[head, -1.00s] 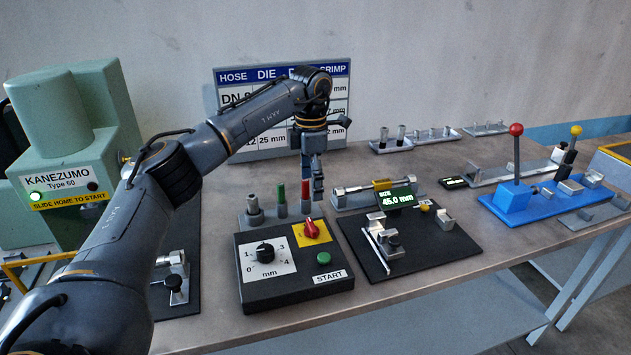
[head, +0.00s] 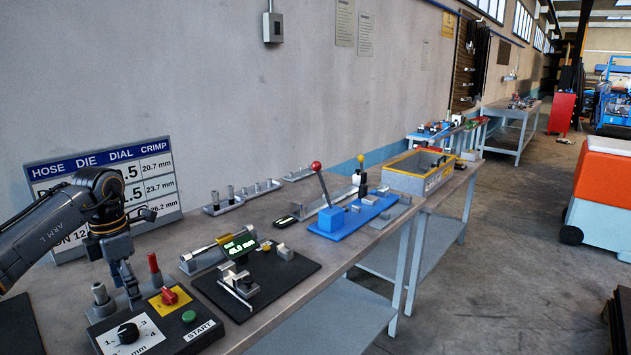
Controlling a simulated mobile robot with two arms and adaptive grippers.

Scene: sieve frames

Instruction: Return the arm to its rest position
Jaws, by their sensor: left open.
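My left arm (head: 40,235) comes in from the left edge, bent at the wrist over the near left of the bench. My left gripper (head: 131,292) points down, open, with nothing seen between its fingers. It is in front of the hose die chart (head: 160,175) and close to the back of the black control box (head: 190,335). A grey post (head: 101,297) is just left of the fingers and a red-topped post (head: 154,267) just right. Whether the fingers touch anything cannot be told. My right gripper is out of view.
The control box carries a black dial, a red knob (head: 170,296) and a green button (head: 188,317). Right of it are a gauge with a lit display (head: 240,244), a blue lever base (head: 345,222) and a yellow-rimmed box (head: 390,178). An open aisle (head: 520,250) runs along the right.

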